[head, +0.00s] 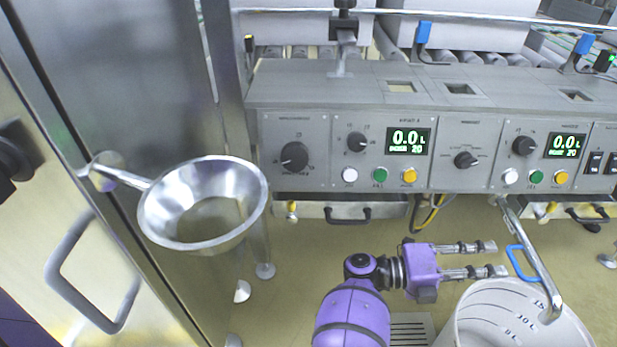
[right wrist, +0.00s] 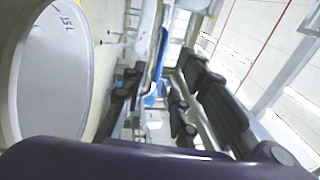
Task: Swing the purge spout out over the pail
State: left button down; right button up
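The purge spout (head: 535,262) is a bent metal pipe that comes down from under the dispenser front. A blue loop handle (head: 518,263) is on its left side. In the head view its lower end overlaps the pail (head: 462,325), a white graduated tub at the bottom right. The pail's rim also shows in the right wrist view (right wrist: 12,85). My right gripper (head: 502,259) is open, its two fingers pointing right, with the tips just left of the blue handle. I cannot tell whether they touch it. My left gripper is out of view.
A dispenser panel (head: 345,150) with knobs, buttons and displays reading 0.0 spans the back. A steel funnel (head: 165,212) sticks out at the left beside a metal door with a handle (head: 62,270). A floor grate (head: 410,328) lies left of the pail. The floor between is open.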

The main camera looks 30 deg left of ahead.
jog(key=v, duration=0.5)
jog(key=shift+s+a, duration=0.15)
jog(key=shift+a, duration=0.1)
jog(key=shift+s+f, duration=0.1)
